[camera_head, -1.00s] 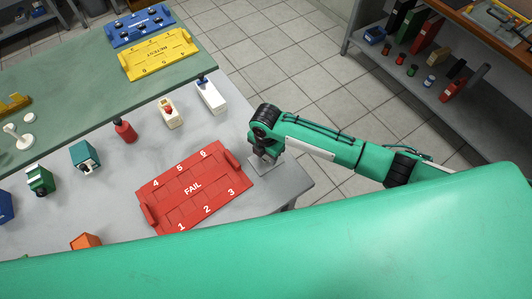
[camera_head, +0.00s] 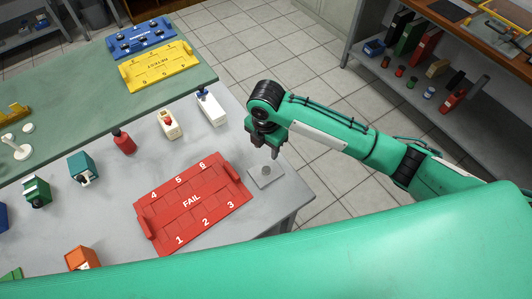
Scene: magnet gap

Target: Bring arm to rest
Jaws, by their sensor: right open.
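My right arm comes in from the right, and its green and black right gripper (camera_head: 267,148) hangs over the right end of the grey table (camera_head: 105,215). Its jaws point down and are open, with nothing seen between them. My left gripper is not in view.
Several small devices stand left and behind the tray, including a white one (camera_head: 211,111), a red one (camera_head: 124,143), a teal one (camera_head: 83,169) and an orange one (camera_head: 82,258). Yellow (camera_head: 158,67) and blue (camera_head: 140,38) trays lie on the green table. A shelf (camera_head: 440,75) stands far right.

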